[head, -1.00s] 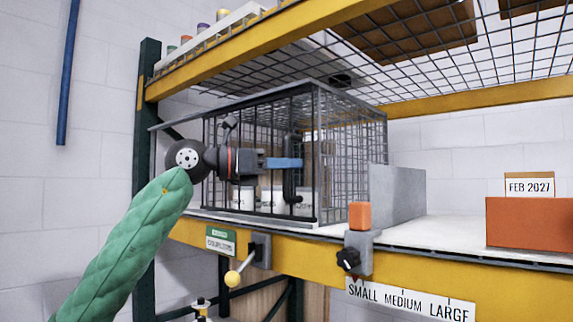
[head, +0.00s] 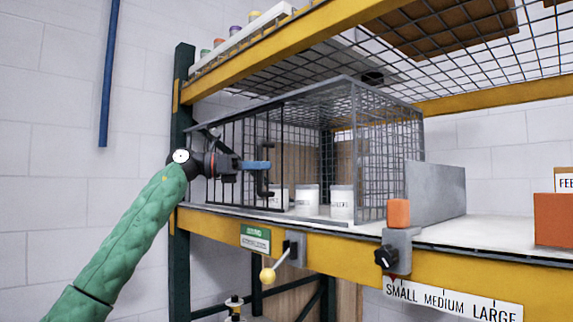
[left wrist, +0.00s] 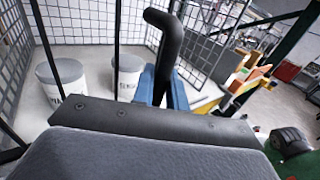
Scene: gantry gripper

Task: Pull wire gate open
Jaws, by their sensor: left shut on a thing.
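The wire gate (head: 225,140) is the dark barred panel at the left front of the grey mesh cage on the shelf. Its black upright handle (head: 263,178) is near the gate's right edge; it also shows in the left wrist view (left wrist: 168,40). My left gripper (head: 257,165) is shut on the handle with its blue fingers. To the right of the gate the cage front is uncovered, as far as the right front post (head: 355,155). White tubs (head: 307,197) stand inside. My right gripper is not in view.
The yellow shelf beam (head: 340,250) carries a lever with a yellow knob (head: 268,275) and a block with a black knob (head: 387,258). A grey plate (head: 435,190) stands right of the cage. A green upright (head: 183,120) is close behind my left wrist.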

